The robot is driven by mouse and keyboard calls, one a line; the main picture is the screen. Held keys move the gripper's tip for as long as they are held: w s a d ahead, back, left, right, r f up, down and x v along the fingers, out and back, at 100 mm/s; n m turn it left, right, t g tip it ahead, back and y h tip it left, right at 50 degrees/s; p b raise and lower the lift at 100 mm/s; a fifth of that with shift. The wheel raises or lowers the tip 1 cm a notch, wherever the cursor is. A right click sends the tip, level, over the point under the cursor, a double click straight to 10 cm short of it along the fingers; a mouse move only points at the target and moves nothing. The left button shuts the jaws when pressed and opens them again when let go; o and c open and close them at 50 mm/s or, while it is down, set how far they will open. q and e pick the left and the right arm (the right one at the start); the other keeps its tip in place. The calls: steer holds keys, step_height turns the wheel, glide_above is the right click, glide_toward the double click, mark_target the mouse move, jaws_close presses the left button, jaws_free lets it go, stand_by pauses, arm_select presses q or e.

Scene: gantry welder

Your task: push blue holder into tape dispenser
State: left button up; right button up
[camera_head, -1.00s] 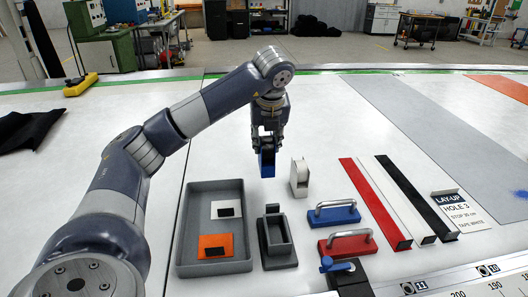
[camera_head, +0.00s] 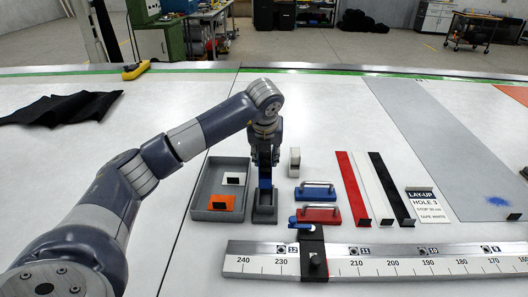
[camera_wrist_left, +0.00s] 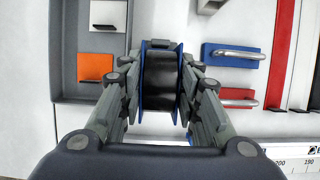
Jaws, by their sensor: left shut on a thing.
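My left gripper (camera_head: 265,168) points straight down and is shut on the blue holder (camera_head: 265,184). The dark grey tape dispenser (camera_head: 264,216) stands on the white table directly below it. The holder's lower end is at the dispenser's opening; I cannot tell how deep it sits. In the left wrist view, the gripper's fingers (camera_wrist_left: 160,88) hold the blue holder (camera_wrist_left: 146,72) from both sides, with a black part between its blue walls. The gripper and holder hide most of the dispenser there. My right gripper is not in view.
A grey tray (camera_head: 212,216) with a white and an orange piece stands left of the dispenser. A small white upright part (camera_head: 295,162), a blue handled block (camera_head: 315,191) and a red handled block (camera_head: 318,214) stand to the right. A ruler rail (camera_head: 390,266) runs along the front.

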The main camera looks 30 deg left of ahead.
arm_select(q)
steer(key=shift+f, duration=0.5)
steer(key=shift+f+b, duration=0.35)
steer(key=shift+b, duration=0.05)
step_height(320, 180, down, 2)
steer(key=shift+d+f+b, duration=0.1)
steer(key=shift+d+b, duration=0.05)
steer(key=shift+b, duration=0.55)
steer(key=shift+f, duration=0.6)
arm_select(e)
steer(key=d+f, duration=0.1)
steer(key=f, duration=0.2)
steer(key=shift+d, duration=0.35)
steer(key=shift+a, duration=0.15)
arm_select(q)
steer(key=shift+b, duration=0.3)
steer(key=shift+f, duration=0.1)
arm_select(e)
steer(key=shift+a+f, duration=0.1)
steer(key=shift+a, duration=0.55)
arm_select(q)
steer(key=shift+f, duration=0.1)
